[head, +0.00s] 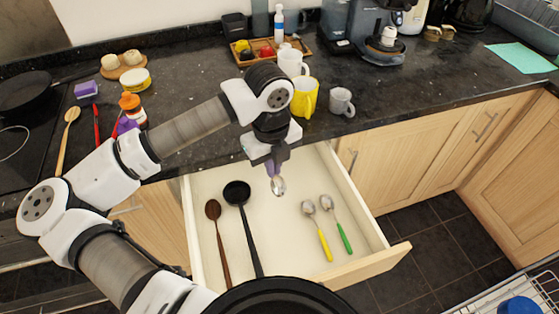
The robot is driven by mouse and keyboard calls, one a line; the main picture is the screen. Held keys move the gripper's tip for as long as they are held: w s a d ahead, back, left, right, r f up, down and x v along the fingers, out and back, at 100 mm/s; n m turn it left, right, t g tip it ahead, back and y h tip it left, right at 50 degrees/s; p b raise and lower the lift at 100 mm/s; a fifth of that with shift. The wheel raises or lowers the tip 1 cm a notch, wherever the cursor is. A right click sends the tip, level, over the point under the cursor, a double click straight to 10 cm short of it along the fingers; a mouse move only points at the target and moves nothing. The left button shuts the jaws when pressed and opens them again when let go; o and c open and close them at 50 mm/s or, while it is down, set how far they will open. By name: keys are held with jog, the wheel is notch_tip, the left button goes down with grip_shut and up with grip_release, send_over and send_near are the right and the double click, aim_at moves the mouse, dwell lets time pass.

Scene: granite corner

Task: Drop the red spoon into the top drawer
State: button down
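The top drawer (290,232) is pulled open below the counter, with its pale inside showing. My gripper (275,172) is over the back part of the drawer, pointing down and shut on a spoon (278,186). Only the spoon's shiny metal bowl shows clearly, hanging below the fingertips. Its handle is mostly hidden by the gripper, and I cannot tell that it is red. A purple tint shows at the fingers. A thin red-handled utensil (97,126) lies on the counter at the left; its type is unclear.
In the drawer lie a brown wooden spoon (218,235), a black ladle (245,222), a yellow-handled spoon (318,230) and a green-handled spoon (337,224). The drawer's middle is bare. A yellow mug (304,98) and a grey mug (341,102) stand near the counter edge.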

aim_at(280, 181)
jog(key=shift+s+d+f+m, duration=0.15)
jog(key=shift+s+d+f, duration=0.05)
jog(key=shift+d, duration=0.2)
jog(key=shift+s+d+f+m, duration=0.15)
jog(key=shift+s+d, duration=0.05)
jog(key=shift+d, duration=0.15)
jog(key=shift+f+b, duration=1.35)
jog(key=shift+f, duration=1.55)
jog(key=c, duration=1.6)
grip_release()
jog(key=shift+o, duration=0.2)
jog(key=shift+r, duration=0.15)
notch_tip(280, 181, up, 14)
jog(key=b, duration=0.2)
jog(key=shift+a+f+b, duration=0.15)
jog(key=shift+f+b, duration=0.05)
jog(key=shift+b, duration=0.1)
